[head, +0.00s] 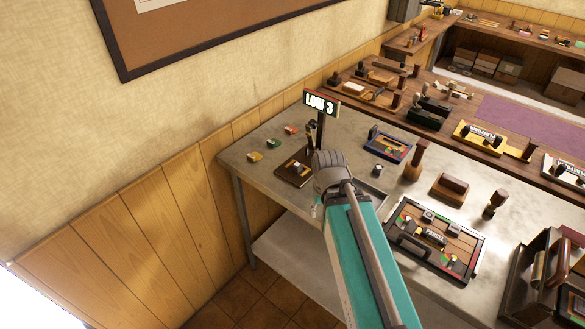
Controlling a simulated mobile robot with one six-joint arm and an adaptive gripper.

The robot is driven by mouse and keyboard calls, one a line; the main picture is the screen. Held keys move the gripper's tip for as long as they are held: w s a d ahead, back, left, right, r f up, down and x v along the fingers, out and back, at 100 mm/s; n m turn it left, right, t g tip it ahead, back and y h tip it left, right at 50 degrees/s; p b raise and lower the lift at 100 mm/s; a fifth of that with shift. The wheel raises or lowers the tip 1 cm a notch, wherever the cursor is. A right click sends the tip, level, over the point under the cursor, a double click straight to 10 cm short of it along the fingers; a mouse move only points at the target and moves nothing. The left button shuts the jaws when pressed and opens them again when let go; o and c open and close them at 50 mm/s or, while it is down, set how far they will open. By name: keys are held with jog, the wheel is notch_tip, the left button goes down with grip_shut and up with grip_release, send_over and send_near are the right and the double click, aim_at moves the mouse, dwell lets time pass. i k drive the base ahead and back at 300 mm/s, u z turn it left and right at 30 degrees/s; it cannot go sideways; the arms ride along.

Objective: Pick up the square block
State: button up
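Several small coloured pieces lie on the left part of the grey table: a yellow one (254,157), a green one (274,143) and a red-orange one (291,130). I cannot tell which, if any, is the square block; their shapes are too small to read. A dark press base (294,172) with a small pale piece on it stands to their right, under a sign reading "LOW 3" (321,103). My teal arm with its grey joint reaches up to the right of the press. My gripper's fingers are hidden behind the arm, so I cannot see them.
The grey table (245,145) is bare at its left corner. A blue-edged tray (388,145), a wooden-handled stamp (416,160), a brown block-like tool (449,188) and a "PARCEL" tray (403,258) stand to the right. A panelled wall closes the left side.

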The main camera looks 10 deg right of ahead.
aim_at(297, 166)
jog(key=u, duration=0.65)
jog(key=k, duration=1.35)
jog(key=z, duration=0.4)
jog(key=i, duration=1)
jog(key=u, duration=0.05)
